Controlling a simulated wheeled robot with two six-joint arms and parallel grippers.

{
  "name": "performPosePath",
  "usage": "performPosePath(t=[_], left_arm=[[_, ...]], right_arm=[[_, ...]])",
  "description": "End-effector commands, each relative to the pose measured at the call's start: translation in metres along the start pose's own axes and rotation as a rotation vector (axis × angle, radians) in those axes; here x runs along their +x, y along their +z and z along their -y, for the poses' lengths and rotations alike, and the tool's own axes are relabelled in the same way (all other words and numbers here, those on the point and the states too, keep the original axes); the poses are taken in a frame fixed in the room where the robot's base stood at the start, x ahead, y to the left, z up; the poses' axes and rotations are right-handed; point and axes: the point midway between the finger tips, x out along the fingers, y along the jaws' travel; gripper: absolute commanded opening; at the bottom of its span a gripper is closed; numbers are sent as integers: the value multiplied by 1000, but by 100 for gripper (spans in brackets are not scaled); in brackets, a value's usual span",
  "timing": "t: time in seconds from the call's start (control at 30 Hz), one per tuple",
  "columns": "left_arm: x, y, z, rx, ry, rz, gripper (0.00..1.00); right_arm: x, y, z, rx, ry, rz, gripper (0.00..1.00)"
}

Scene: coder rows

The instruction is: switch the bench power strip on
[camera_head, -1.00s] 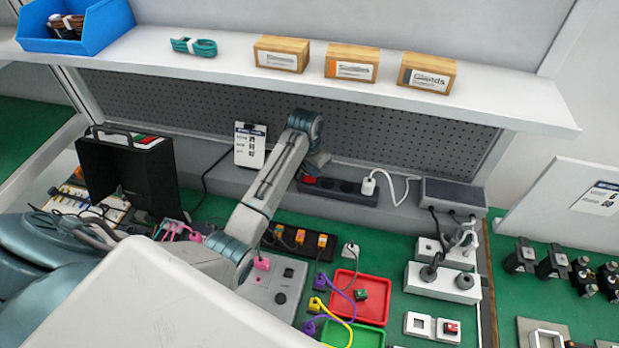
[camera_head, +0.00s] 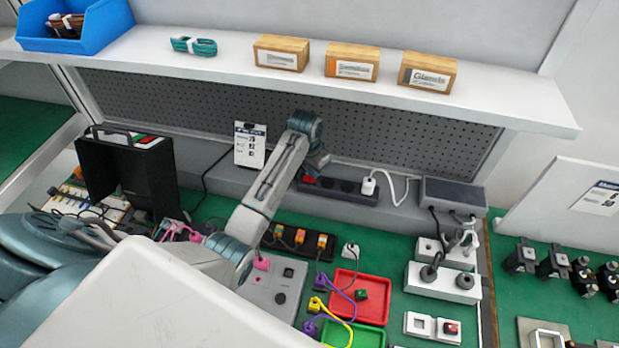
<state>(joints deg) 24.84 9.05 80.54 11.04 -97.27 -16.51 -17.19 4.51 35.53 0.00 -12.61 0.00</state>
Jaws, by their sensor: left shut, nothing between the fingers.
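The bench power strip (camera_head: 345,188) is a dark bar on the grey ledge at the back of the bench. A white plug (camera_head: 369,186) with a white cord sits in its right end. A red switch (camera_head: 309,181) shows at its left end. My left gripper (camera_head: 317,164) is shut and empty at the strip's left end, just above and behind the red switch. I cannot tell whether it touches the switch, and the switch's position is too small to read. My right gripper is not in view.
A white shelf (camera_head: 505,98) with wooden boxes overhangs the ledge. A grey adapter box (camera_head: 453,195) stands right of the strip. A black case (camera_head: 130,175) stands at left. Red (camera_head: 372,313) and green (camera_head: 366,338) trays and a grey panel (camera_head: 274,291) lie in front on the green mat.

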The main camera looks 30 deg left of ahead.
Motion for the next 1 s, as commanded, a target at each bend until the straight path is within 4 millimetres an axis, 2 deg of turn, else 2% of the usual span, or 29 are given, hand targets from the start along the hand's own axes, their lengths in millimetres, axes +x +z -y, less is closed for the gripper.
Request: performPosePath(t=[0.67, 0.77, 1.0], left_arm=[[11, 2, 0, 0, 0, 0, 0], [9, 1, 0, 0, 0, 0, 0], [-10, -2, 0, 0, 0, 0, 0]], right_arm=[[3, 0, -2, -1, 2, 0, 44], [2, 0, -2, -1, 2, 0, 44], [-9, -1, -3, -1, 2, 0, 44]])
